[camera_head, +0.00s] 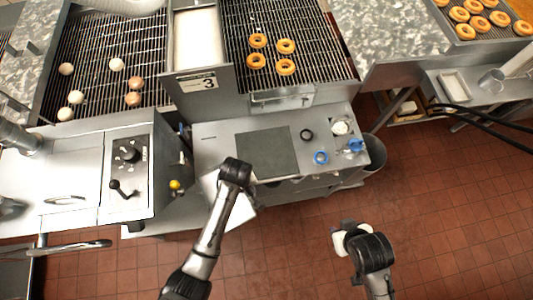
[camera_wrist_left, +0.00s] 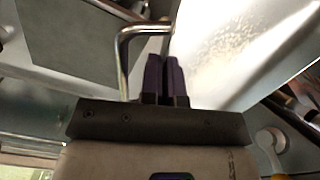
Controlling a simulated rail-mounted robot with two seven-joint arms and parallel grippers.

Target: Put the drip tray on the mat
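The drip tray (camera_head: 243,214), a pale metal sheet, shows on both sides of my left forearm, in front of the counter and turned at an angle. In the left wrist view its shiny surface (camera_wrist_left: 240,45) fills the upper right, with a bent wire handle (camera_wrist_left: 124,62) beside the fingers. My left gripper (camera_wrist_left: 164,78) has its fingers nearly together at the tray's edge and appears shut on it; the exact contact is hidden. The dark grey square mat (camera_head: 265,153) lies bare on the counter, just beyond my left gripper (camera_head: 236,165). My right gripper (camera_head: 345,238) is over the floor; its fingers are unclear.
The steel counter (camera_head: 220,133) holds a dark ring (camera_head: 307,134), a white cup-like item (camera_head: 340,128) and blue-rimmed items (camera_head: 321,157) right of the mat. A control box (camera_head: 128,165) with a lever stands left. Racks with doughnuts (camera_head: 285,46) lie behind.

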